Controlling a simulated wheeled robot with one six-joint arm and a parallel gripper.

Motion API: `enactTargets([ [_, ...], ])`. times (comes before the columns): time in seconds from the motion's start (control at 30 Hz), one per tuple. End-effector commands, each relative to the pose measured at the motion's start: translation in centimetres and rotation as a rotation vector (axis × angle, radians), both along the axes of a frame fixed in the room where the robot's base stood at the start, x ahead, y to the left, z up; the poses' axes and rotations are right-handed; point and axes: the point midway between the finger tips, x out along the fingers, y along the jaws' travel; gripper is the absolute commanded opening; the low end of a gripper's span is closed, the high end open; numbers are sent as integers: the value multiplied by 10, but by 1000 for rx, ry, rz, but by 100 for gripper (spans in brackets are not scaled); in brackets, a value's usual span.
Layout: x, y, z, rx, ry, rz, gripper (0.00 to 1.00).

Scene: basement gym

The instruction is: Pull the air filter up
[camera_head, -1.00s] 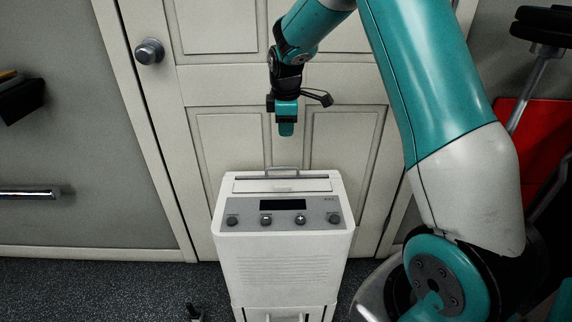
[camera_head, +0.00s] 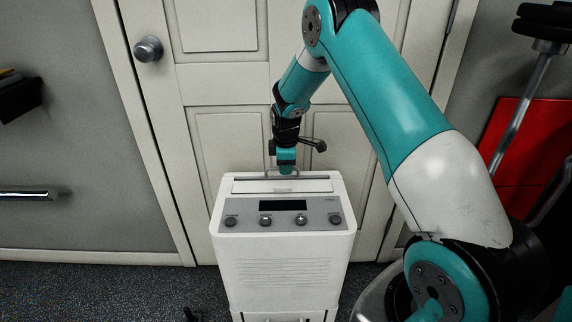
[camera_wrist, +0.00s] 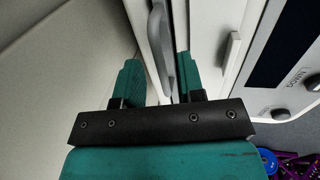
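The air filter shows as a grey strip with a raised handle (camera_head: 268,171) along the back top edge of a white appliance (camera_head: 280,260). In the wrist view the handle (camera_wrist: 160,42) stands between my two teal fingers. My gripper (camera_head: 286,168) is right above the back of the appliance, pointing down. In the wrist view my gripper (camera_wrist: 158,78) is open, with one finger on each side of the handle and a visible gap on the left side. The filter body is hidden inside the appliance.
A panel with knobs and a dark display (camera_head: 283,205) is on the appliance's front top. A pale door (camera_head: 226,140) with a round knob (camera_head: 149,49) stands close behind. A metal bar (camera_head: 28,194) is at left, and a red object (camera_head: 515,140) is at right.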

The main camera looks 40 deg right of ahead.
Motion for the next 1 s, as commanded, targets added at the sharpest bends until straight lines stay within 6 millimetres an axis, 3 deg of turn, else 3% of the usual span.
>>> enactTargets([
  [0.13, 0, 0, 0, 0, 0, 0, 36],
  [0.3, 0, 0, 0, 1, 1, 0, 0],
  [0.6, 0, 0, 7, 0, 0, 0, 0],
  [0.77, 0, 0, 35, 0, 0, 0, 0],
  [1.0, 0, 0, 102, 0, 0, 0, 0],
])
